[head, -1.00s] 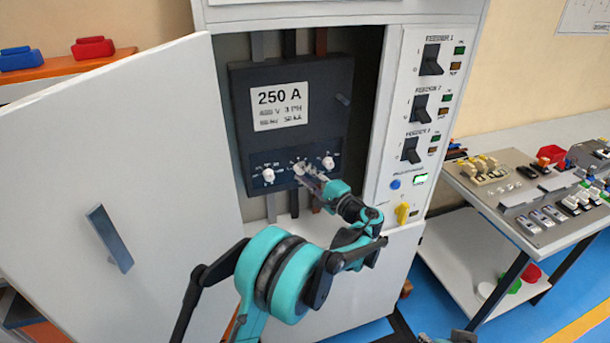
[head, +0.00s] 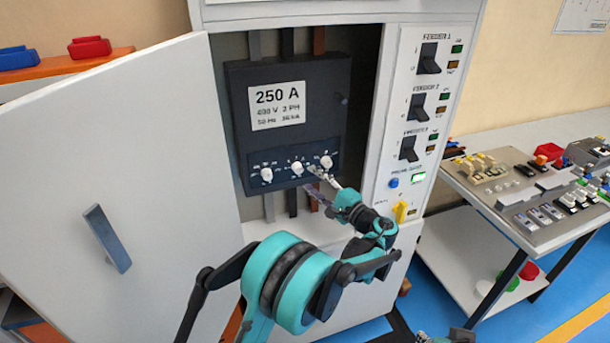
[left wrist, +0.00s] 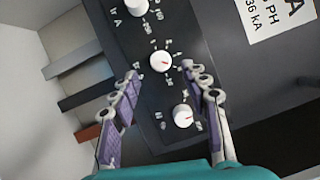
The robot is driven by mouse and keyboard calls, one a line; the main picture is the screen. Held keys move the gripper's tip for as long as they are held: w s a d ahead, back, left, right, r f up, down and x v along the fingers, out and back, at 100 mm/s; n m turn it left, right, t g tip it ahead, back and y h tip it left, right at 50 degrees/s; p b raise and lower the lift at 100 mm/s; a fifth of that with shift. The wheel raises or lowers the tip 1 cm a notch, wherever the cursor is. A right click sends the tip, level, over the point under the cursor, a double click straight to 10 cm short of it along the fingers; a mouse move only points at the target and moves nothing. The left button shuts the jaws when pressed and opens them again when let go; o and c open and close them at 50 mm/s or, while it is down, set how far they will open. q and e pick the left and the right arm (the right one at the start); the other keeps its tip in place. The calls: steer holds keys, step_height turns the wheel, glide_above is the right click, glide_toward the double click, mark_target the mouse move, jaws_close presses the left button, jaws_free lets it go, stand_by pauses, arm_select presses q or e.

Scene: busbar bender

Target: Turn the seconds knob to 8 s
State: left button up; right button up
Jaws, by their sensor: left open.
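Three white knobs sit in a row on the lower panel of the dark 250 A breaker (head: 322,110): a left knob (head: 266,174), a middle knob (head: 296,169) and a right knob (head: 326,162). Their labels are too small to tell which is seconds. My left gripper (head: 312,181) is open and empty, just in front of and below the middle and right knobs. In the left wrist view its fingertips (left wrist: 161,72) lie on either side of the middle knob (left wrist: 160,61), which carries a red mark. The right knob (left wrist: 183,116) shows between the fingers.
The open cabinet door (head: 120,150) stands left of the breaker. A panel of black feeder switches (head: 420,107) and a yellow knob (head: 400,211) is on the right. Busbars (left wrist: 80,97) run below the breaker. A side table (head: 480,205) holds parts.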

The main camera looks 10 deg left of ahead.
arm_select(q)
steer(key=v, duration=0.7)
